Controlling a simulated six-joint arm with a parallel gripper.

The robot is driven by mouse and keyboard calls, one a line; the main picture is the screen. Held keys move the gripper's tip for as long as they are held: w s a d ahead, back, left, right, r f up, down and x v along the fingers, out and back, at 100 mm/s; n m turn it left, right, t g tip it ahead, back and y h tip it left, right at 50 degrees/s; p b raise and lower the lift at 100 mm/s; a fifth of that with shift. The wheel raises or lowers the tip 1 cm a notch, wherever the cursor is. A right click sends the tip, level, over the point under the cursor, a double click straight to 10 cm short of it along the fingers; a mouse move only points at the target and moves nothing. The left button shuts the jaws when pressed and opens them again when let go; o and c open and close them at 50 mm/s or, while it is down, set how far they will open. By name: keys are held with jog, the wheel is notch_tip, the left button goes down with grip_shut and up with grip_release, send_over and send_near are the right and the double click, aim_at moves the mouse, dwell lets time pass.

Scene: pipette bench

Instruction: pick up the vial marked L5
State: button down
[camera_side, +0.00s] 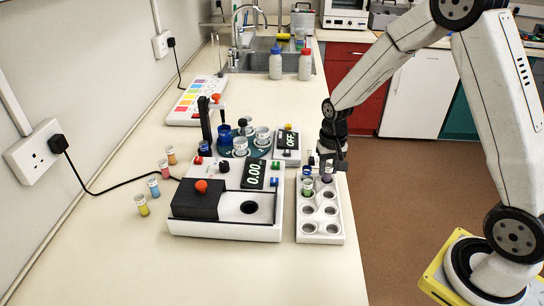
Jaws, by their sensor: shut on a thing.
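My gripper (329,163) is at the far end of the white vial rack (320,228), pointing down. It is shut on a vial with dark purple contents (327,176), partly hidden by the fingers. I cannot tell whether this vial is still seated in its hole or raised a little. A vial with green contents (307,188) stands in the rack just to its left, and another vial top (307,171) shows behind that one. The marks on the vials are too small to read, so I cannot tell which one is L5.
A white device with a black lid (195,200) stands close left of the rack. Several loose vials, such as a yellow one (142,205), stand further left. A round holder with cups (240,145) is behind. The front bench is clear; its right edge is near the rack.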

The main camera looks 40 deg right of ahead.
jog(key=shift+r, duration=0.5)
jog(key=s+a+r, duration=0.2)
jog(key=s+r, duration=0.9)
jog(key=s, duration=0.3)
